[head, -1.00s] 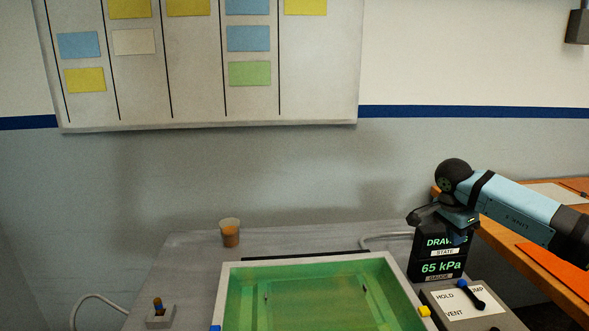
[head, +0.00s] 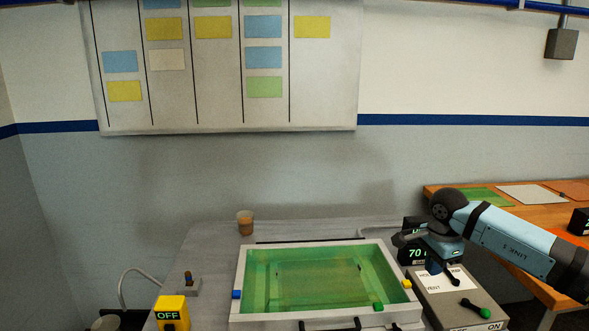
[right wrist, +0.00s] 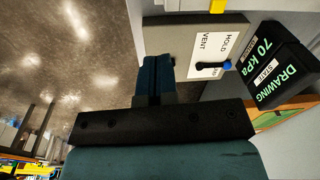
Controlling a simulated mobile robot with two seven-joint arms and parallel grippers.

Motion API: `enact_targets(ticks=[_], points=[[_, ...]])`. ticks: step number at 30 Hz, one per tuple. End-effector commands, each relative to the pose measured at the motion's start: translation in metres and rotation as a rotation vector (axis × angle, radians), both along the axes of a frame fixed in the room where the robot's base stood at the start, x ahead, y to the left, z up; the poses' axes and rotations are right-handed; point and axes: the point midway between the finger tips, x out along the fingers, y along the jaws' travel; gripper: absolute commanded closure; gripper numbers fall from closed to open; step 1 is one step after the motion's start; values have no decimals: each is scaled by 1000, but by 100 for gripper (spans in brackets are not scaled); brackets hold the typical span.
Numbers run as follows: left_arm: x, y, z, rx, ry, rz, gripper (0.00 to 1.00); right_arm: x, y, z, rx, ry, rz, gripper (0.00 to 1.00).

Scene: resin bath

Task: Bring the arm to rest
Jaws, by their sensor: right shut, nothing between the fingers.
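My right arm (head: 510,240) comes in from the right in the head view. Its gripper (head: 434,268) hangs beside the dark gauge display (head: 417,254), over the far left part of the grey control box (head: 482,312). In the right wrist view the blue fingers (right wrist: 155,72) are together with nothing between them. They are apart from the black valve lever (right wrist: 210,66), which lies on the HOLD/VENT plate (right wrist: 212,47). The display there (right wrist: 275,62) reads DRAWING, 70 kPa. My left gripper is not in view.
The grey-rimmed bath (head: 241,280) with a green inside stands mid-table. A cup (head: 245,223) stands behind it, a small switch (head: 190,286) and yellow OFF box (head: 172,312) to its left. A wooden bench (head: 440,188) is at right. The space above the bath is clear.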

Motion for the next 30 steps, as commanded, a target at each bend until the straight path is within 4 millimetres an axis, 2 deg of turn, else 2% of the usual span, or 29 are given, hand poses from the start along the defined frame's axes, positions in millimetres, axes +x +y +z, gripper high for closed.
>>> enact_targets(ticks=[1, 3, 5, 9, 12, 15, 18, 21, 23, 26, 29, 30], points=[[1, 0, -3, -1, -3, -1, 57, -9, 25, -24, 82, 17, 9, 100], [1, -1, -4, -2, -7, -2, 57, -24, 62, -48, 217, 39, 6, 100], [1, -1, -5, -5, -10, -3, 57, -40, 97, -67, 351, 68, -7, 100], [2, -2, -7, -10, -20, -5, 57, -91, 185, -101, 728, 192, -103, 100], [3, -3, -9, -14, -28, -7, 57, -130, 240, -106, 1021, 329, -239, 100], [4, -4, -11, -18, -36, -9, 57, -162, 277, -100, 1293, 494, -423, 100], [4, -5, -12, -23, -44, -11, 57, -184, 297, -90, 1536, 686, -650, 100], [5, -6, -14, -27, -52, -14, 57, -196, 298, -83, 1740, 899, -915, 100], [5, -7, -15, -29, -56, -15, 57, -201, 293, -83, 1842, 1037, -1092, 100], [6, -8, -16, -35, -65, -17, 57, -206, 274, -94, 1973, 1276, -1413, 100], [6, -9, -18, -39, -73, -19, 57, -214, 249, -117, 2046, 1527, -1761, 100], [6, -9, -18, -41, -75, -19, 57, -218, 238, -130, -1926, -1527, 1789, 100]])
